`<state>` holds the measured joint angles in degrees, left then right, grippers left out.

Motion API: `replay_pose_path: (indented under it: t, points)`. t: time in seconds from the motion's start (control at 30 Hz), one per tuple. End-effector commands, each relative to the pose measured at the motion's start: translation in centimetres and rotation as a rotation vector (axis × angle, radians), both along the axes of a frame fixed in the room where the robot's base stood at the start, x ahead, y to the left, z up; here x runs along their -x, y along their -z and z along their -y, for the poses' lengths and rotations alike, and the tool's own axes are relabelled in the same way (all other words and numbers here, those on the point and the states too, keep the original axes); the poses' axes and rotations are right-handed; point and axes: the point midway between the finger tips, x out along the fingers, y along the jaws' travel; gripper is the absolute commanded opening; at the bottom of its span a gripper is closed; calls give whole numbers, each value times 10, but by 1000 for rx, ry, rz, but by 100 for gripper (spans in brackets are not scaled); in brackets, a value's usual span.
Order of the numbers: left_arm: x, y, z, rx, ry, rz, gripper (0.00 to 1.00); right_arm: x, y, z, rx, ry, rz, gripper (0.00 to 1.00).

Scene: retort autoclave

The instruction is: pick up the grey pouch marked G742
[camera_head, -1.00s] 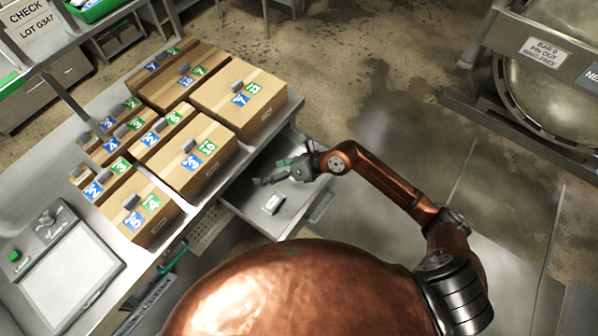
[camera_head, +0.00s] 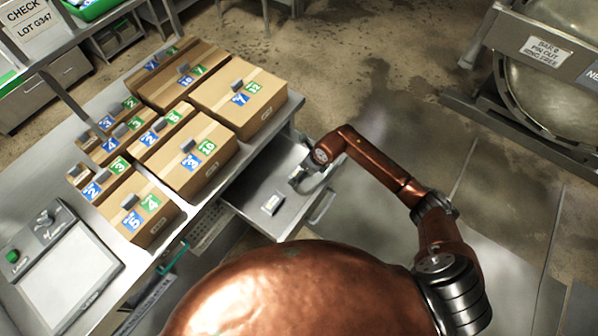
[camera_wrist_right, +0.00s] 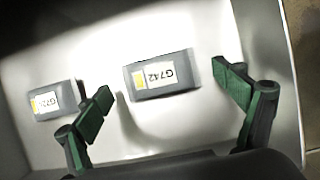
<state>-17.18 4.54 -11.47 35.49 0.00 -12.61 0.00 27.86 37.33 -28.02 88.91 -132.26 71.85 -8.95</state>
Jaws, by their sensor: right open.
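The grey pouch marked G742 (camera_wrist_right: 162,75) lies in the open drawer, its white and yellow label facing up. In the right wrist view it sits between the two green-padded fingers of my open right gripper (camera_wrist_right: 164,84), with gaps on both sides. In the head view my right gripper (camera_head: 298,178) is low over the drawer, small and partly hidden by its arm. A second grey pouch (camera_wrist_right: 54,100) lies left of the left finger; its mark starts G7 and the end is unclear. One pouch (camera_head: 272,203) shows in the drawer in the head view. My left gripper is not in view.
The drawer (camera_head: 287,228) is pulled out beneath a metal bench (camera_head: 75,190). Several cardboard boxes with blue and green number labels, such as one box (camera_head: 190,170), stand on the bench. A drawer wall (camera_wrist_right: 275,60) runs close by the right finger.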

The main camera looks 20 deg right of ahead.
Motion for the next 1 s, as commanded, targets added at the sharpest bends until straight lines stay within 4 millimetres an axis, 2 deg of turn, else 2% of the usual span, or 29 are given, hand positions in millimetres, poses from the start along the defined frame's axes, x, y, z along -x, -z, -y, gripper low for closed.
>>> replay_pose_path:
  t: [0.27, 0.9, 1.0]
  points:
    - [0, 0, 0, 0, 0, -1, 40, -1, 3, -1, -1, 0, 1, 89]
    - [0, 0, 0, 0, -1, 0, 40, -1, 3, -1, -1, 0, 1, 45]
    - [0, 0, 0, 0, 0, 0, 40, -1, 3, -1, -1, 0, 1, 44]
